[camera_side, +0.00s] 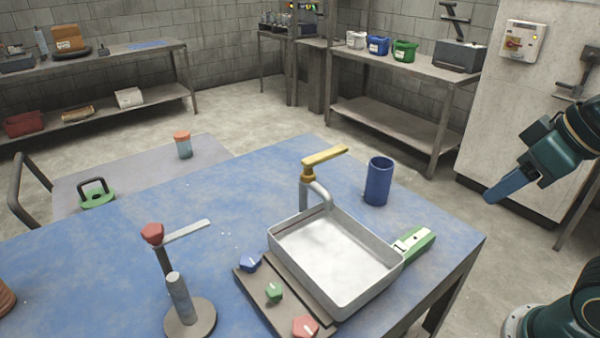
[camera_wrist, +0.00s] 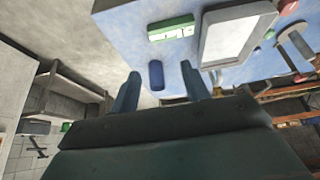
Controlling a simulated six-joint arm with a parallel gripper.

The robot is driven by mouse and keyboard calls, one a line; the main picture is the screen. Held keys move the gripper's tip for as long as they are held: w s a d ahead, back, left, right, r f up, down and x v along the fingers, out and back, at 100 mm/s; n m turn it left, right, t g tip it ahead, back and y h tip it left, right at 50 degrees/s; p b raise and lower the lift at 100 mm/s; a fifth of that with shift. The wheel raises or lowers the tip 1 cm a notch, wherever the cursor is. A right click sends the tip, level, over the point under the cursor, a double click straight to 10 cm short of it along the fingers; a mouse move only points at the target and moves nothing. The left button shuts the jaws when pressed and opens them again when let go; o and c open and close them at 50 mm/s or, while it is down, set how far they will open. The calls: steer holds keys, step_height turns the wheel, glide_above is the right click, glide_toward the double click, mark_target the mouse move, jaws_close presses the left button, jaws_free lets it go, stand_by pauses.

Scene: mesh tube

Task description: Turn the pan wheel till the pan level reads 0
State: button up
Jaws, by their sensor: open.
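A grey metal pan (camera_side: 335,262) sits on the blue table, and it also shows in the wrist view (camera_wrist: 228,38). A green and white level-like block (camera_side: 414,243) lies against its right side; its reading is too small to make out. Blue (camera_side: 248,264), green (camera_side: 274,292) and red (camera_side: 305,326) knobs sit on a dark base left of and before the pan. I cannot tell which is the pan wheel. My gripper (camera_side: 489,199) hangs in the air right of the table, apart from everything. In the wrist view my gripper (camera_wrist: 160,69) is open and empty.
A yellow-handled tap (camera_side: 322,158) stands behind the pan, with a blue cup (camera_side: 378,181) to its right. A stand with a red knob and lever (camera_side: 178,292) stands left of the pan. The blue table's (camera_side: 120,235) left part is mostly clear.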

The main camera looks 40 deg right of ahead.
steer(key=shift+o, duration=0.2)
steer(key=shift+o, duration=0.7)
steer(key=n+g, duration=0.6)
steer(key=n, duration=1.5)
glide_above(305, 324)
steer(key=f, duration=0.2)
step_height(305, 324, down, 14)
steer(key=shift+r, duration=0.15)
